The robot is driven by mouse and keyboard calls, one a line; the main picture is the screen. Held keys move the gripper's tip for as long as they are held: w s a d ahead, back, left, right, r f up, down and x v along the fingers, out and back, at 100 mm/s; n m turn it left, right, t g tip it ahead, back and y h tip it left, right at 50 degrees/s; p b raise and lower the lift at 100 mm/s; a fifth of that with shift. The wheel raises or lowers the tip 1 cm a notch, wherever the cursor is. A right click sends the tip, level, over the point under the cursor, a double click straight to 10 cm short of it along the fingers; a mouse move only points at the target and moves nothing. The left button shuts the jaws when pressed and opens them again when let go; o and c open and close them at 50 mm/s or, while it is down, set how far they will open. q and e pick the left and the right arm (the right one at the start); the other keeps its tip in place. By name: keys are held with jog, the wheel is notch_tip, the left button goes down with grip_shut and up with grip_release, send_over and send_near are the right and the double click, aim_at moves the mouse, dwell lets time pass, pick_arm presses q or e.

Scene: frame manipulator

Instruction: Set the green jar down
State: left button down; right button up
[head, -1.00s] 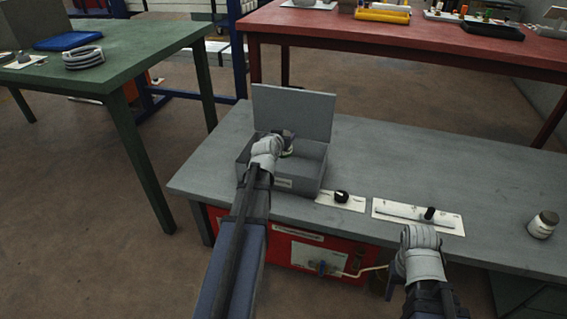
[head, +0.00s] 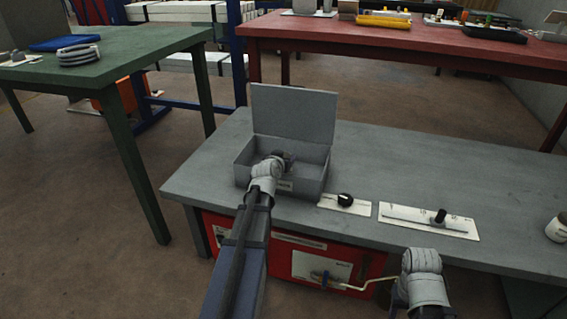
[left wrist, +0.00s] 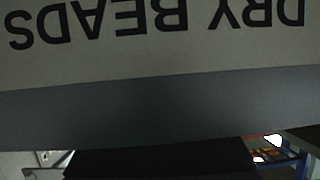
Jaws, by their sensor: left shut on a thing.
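My left gripper (head: 287,158) reaches into the open grey box (head: 258,188) on the grey table. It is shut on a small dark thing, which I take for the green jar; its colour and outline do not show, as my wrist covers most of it. I cannot tell whether it touches the box floor. The left wrist view shows a pale surface with upside-down "DRY BEADS" lettering (left wrist: 160,20) very close, above a dark grey band. My right arm is low at the table's front edge, and its fingertips are hidden.
The box lid (head: 293,115) stands upright at the back. Right of the box are a knob plate (head: 345,205) and a slider plate (head: 428,221). A white jar with a dark lid (head: 556,229) stands at the right edge. The table behind the plates is clear.

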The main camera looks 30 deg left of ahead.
pick_arm(q)
jog(key=shift+r, duration=0.1)
pick_arm(e)
jog(key=shift+r, duration=0.1)
pick_arm(q)
jog(key=shift+c, duration=0.3)
grip_release()
